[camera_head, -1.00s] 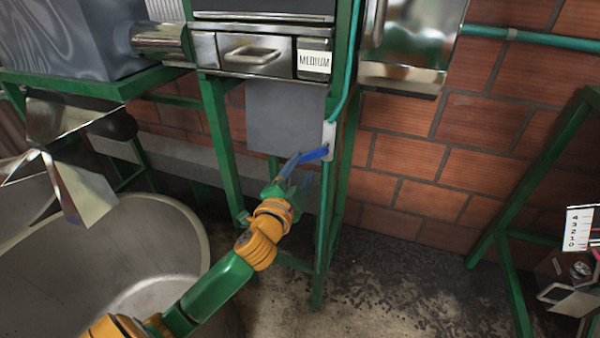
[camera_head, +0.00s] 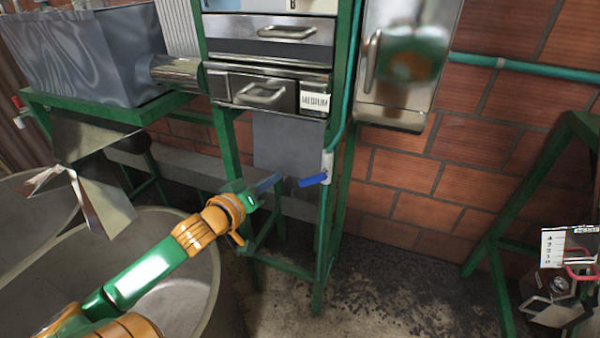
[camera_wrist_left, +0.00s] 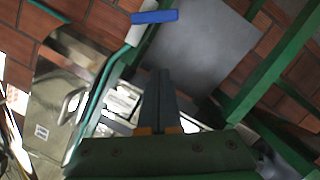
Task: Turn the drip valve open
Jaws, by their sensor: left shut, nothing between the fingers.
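The drip valve has a blue lever handle (camera_head: 313,180) on a pale valve body (camera_head: 327,163), at the lower end of a teal pipe on the green frame's right post. The handle points left and dips slightly at its left end in the head view. My left gripper (camera_head: 277,179) is shut and empty, just left of the handle, with a small apparent gap. In the left wrist view, the closed fingers (camera_wrist_left: 158,75) point up toward the blue handle (camera_wrist_left: 155,17), which lies beyond their tips and apart from them. My right gripper is out of view.
The green frame (camera_head: 336,235) carries metal drawers above, one labelled MEDIUM (camera_head: 315,102). A grey panel (camera_head: 285,143) hangs behind the gripper. A steel cabinet (camera_head: 395,115) is right of the pipe. A large round vat (camera_head: 222,290) stands below my left arm. Floor right of the frame is clear.

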